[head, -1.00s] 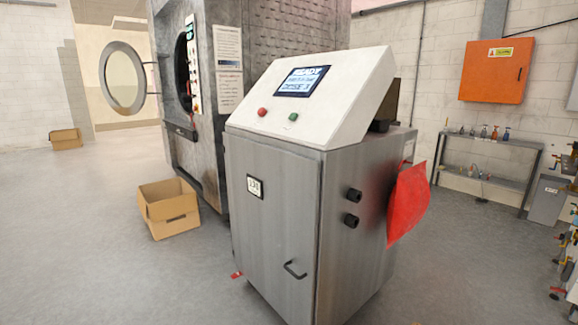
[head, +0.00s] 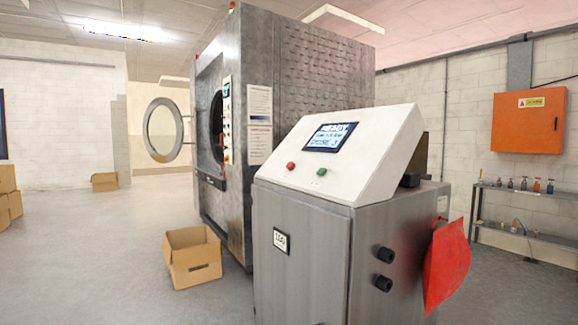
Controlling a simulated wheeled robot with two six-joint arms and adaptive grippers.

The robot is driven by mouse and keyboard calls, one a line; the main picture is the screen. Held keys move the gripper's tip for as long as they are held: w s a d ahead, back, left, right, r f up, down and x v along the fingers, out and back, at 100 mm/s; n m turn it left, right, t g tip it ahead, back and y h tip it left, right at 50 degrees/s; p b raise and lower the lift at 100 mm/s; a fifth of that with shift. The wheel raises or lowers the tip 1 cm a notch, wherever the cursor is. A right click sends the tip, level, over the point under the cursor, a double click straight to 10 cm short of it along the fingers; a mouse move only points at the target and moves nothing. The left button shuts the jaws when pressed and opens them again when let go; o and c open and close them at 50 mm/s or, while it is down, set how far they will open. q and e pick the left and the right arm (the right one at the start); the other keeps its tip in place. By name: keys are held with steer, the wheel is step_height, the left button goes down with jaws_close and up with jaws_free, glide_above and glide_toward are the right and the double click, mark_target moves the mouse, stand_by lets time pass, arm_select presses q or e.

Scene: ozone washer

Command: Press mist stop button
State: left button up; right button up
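A grey metal control cabinet (head: 300,250) with a sloped white panel (head: 375,150) stands right of centre in the head view. The panel carries a lit screen (head: 330,137) that reads READY. Below the screen are a red button (head: 291,165) on the left and a green button (head: 321,172) on the right. Their labels are too small to read, so I cannot tell which one is the mist stop. Neither of my grippers is in view.
A large grey washer (head: 300,75) with its round door (head: 162,130) open stands behind the cabinet. An open cardboard box (head: 195,270) lies on the floor to its left. A red cloth or bag (head: 445,265) hangs on the cabinet's right side.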

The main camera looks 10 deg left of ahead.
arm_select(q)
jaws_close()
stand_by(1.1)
